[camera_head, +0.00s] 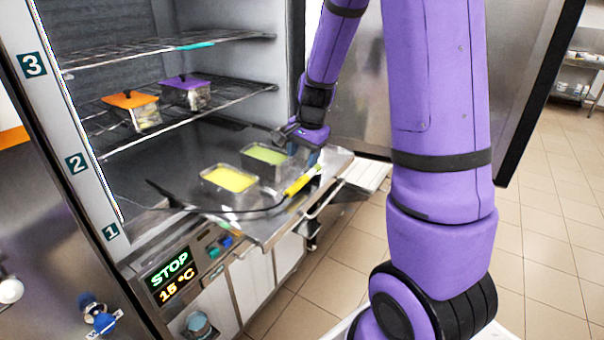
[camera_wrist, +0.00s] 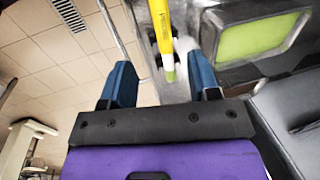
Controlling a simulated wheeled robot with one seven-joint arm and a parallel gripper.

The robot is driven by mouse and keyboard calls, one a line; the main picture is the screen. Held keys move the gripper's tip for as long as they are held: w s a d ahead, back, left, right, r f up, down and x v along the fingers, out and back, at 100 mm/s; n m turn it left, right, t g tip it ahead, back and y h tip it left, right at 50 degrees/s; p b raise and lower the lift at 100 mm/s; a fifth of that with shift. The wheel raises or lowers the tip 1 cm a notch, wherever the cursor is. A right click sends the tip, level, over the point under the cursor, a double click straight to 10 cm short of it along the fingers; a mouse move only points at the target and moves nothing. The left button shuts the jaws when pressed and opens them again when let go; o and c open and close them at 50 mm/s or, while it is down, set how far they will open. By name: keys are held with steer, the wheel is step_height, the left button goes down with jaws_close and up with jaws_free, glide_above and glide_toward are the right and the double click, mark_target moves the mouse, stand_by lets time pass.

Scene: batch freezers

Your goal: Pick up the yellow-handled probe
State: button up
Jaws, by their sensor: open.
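The yellow-handled probe (camera_head: 300,181) lies on the steel shelf near its front right edge, with a dark cable running left from it. In the wrist view its yellow handle (camera_wrist: 161,30) points down to a pale green tip, between and beyond my fingers. My gripper (camera_wrist: 160,88) is open, with its blue fingers apart and nothing between them. In the head view my gripper (camera_head: 308,157) hangs just above and behind the probe's far end. Whether it touches the probe cannot be told.
A steel pan of yellow food (camera_head: 229,194) and a pan of green food (camera_head: 267,170) stand left of the probe. Orange-lidded (camera_head: 132,112) and purple-lidded (camera_head: 187,93) containers sit on the wire rack above. The opened freezer door (camera_head: 350,95) stands behind my arm.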

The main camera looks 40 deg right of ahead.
mark_target(297, 183)
steer(key=shift+w+a+f, duration=0.1)
steer(key=shift+w+f, duration=0.3)
steer(key=shift+f, duration=1.35)
steer(key=shift+w+f, duration=0.4)
steer(key=shift+f, duration=1.4)
steer(key=shift+w+a+f, duration=0.1)
steer(key=shift+w+f, duration=0.3)
steer(key=shift+f, duration=1.35)
jaws_close()
